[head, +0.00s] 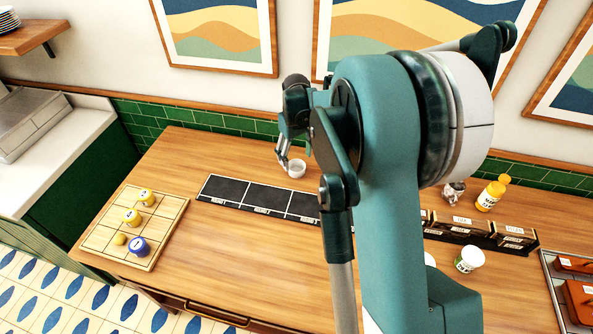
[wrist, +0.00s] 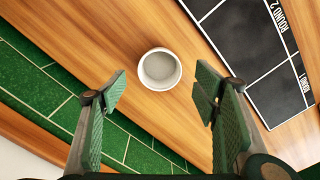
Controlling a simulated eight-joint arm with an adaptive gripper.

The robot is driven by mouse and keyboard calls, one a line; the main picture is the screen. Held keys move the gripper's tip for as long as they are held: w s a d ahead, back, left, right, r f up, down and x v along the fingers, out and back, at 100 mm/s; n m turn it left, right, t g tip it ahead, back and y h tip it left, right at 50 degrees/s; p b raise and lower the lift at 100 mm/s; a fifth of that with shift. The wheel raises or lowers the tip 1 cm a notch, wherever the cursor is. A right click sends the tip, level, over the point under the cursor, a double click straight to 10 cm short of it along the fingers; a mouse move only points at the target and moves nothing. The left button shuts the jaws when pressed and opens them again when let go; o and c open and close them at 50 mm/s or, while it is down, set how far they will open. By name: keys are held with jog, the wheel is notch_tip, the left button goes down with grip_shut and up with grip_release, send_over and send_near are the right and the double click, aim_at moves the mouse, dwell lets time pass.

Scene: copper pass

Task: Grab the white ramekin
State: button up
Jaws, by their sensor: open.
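The white ramekin (head: 297,168) stands upright on the wooden counter near the green tiled wall, behind the black mat. In the wrist view the ramekin (wrist: 159,69) looks empty, and it lies beyond the fingertips, roughly centred between them. My gripper (wrist: 160,92) is open, with a green pad on each side and nothing between them. In the head view my gripper (head: 286,150) is just left of the ramekin and close to it. My arm hides part of the counter to the right.
A black sectioned mat (head: 258,196) lies in front of the ramekin. A wooden board (head: 165,248) with several small round pieces is at left. Counter left of the ramekin is clear.

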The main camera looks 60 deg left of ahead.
aim_at(297, 166)
jog(key=shift+f, duration=0.2)
jog(key=shift+f, duration=2.5)
jog(key=shift+c, duration=0.5)
jog(key=c, duration=0.9)
